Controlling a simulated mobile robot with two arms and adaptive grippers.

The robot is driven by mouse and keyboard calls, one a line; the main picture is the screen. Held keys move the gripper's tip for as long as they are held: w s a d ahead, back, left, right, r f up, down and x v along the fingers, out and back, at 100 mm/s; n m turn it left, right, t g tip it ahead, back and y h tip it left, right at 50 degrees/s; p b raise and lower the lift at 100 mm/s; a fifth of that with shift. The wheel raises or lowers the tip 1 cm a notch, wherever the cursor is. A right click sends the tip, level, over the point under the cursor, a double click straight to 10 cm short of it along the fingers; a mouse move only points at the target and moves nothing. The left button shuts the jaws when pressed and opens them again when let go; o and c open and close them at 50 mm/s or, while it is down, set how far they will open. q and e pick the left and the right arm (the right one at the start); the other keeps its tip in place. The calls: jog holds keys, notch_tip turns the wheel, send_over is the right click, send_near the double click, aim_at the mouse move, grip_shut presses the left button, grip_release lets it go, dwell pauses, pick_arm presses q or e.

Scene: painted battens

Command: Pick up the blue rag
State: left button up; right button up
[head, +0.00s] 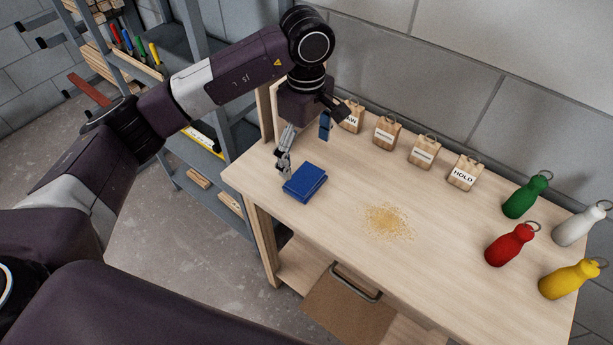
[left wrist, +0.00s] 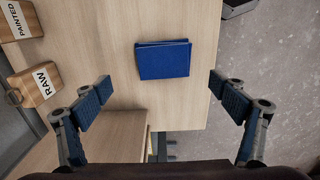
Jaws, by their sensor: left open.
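The blue rag (head: 304,183) lies folded flat on the wooden workbench (head: 340,215), near its left end. My left gripper (head: 305,140) is open and empty above the bench, just behind the rag and above it. In the left wrist view the rag (left wrist: 163,60) lies ahead of the two spread fingers of my left gripper (left wrist: 163,98), between their lines and not touching them. My right gripper is in neither view.
Wooden tags stand along the back, one reading HOLD (head: 463,173). Sawdust (head: 388,221) lies right of the rag. Green (head: 525,197), red (head: 511,245), white (head: 580,225) and yellow (head: 568,280) bottles stand at the right. A grey shelf (head: 190,150) stands left of the bench.

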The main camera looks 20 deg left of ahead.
aim_at(305, 178)
pick_arm(q)
jog(key=shift+s+f+p, duration=0.2)
jog(key=shift+f+p, duration=0.15)
jog(key=shift+f, duration=0.55)
jog(key=f, duration=0.1)
jog(key=f+p, duration=0.1)
jog(key=f, duration=0.1)
jog(key=f+p, duration=0.1)
jog(key=shift+s+f, duration=0.15)
jog(key=shift+s, duration=0.15)
jog(key=shift+d+f, duration=0.1)
jog(key=shift+f, duration=0.2)
jog(key=shift+w, duration=0.1)
jog(key=shift+c, duration=0.4)
jog(key=c, duration=1.1)
